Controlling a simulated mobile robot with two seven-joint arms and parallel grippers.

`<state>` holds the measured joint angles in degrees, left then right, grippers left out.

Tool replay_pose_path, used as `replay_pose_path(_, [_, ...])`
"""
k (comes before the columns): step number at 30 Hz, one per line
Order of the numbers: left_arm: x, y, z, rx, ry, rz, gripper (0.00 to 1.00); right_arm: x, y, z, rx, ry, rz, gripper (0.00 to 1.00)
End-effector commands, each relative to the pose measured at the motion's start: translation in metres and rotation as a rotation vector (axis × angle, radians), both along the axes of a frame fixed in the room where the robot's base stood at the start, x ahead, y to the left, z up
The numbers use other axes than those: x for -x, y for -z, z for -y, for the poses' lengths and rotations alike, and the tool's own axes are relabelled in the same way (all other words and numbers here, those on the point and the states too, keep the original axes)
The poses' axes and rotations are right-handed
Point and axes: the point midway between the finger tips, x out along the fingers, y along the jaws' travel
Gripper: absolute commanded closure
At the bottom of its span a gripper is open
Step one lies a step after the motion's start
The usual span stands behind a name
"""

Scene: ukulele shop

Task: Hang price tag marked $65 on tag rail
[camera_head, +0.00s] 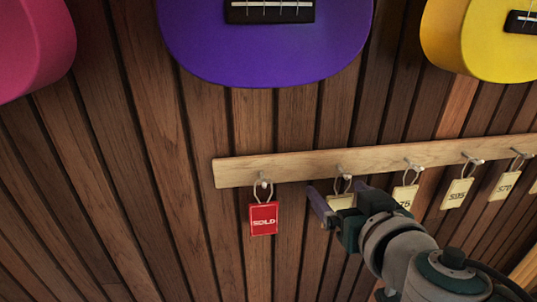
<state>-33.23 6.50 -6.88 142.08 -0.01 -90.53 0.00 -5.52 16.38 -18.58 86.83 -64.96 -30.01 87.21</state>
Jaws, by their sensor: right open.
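The wooden tag rail (300,167) runs across the wall from the middle to the right edge, with several pegs along it. My right gripper (340,201) comes in from the lower right, open, with its fingers spread either side of a cream tag (341,201) on the second peg. The fingers partly cover that tag, and its marking cannot be read. I cannot tell whether they touch it. No tag reading $65 can be made out. My left gripper is not in view.
A red SOLD tag (263,219) hangs from the leftmost peg. More cream tags hang to the right, including one that seems to read 95 (457,194). Pink (35,50), purple (265,50) and yellow (478,45) ukuleles hang above. The wall at lower left is bare.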

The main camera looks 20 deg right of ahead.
Motion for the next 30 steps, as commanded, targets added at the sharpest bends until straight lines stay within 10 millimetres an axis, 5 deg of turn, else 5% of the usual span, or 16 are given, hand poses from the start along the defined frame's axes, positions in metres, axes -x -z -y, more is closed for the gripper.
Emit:
replay_pose_path(15, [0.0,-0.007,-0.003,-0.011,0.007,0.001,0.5,0.075,-0.023,-0.018,-0.003,0.002,-0.002,0.09])
replay_pose_path(24, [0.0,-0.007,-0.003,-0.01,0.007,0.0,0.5,0.092,-0.03,-0.022,0.001,0.002,0.0,0.09])
replay_pose_path(26, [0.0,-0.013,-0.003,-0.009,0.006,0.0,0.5,0.092,-0.037,-0.02,0.002,0.011,-0.004,0.09])
replay_pose_path(30, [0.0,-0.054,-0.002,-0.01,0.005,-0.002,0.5,0.098,-0.081,-0.006,0.016,0.086,-0.05,0.09])
